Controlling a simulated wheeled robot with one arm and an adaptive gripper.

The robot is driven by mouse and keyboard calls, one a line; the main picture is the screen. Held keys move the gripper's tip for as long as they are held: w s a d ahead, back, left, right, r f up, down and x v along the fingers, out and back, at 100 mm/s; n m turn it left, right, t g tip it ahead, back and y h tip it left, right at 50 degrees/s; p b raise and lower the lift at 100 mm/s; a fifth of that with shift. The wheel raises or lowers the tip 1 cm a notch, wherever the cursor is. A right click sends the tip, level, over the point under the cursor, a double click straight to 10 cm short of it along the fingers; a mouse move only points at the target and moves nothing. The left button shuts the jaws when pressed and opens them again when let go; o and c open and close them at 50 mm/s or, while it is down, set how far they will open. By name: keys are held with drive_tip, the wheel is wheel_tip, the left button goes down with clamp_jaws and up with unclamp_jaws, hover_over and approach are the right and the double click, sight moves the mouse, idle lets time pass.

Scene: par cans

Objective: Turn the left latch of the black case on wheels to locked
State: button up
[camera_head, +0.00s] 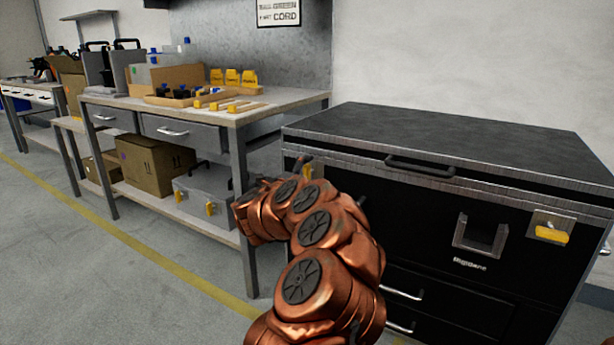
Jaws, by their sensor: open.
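The black case (440,130) stands at the right, with a dark lid and metal edging. At the upper left of its front, a small yellow piece of the left latch (308,171) shows just above my copper-coloured arm. My arm covers the rest, so I cannot tell how far this latch is turned. The right latch (551,230) is in plain view, a metal plate with a yellow handle lying roughly level. My arm reaches up across the left of the case front.
A workbench (290,97) stands to the left, holding yellow tags, bins and a cardboard box. A grey case (205,203) with yellow latches and a cardboard carton (150,160) sit on its lower shelf. The floor in front, crossed by a yellow line, is clear.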

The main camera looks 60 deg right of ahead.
drive_tip(key=a, duration=1.2)
drive_tip(key=shift+s, duration=0.25)
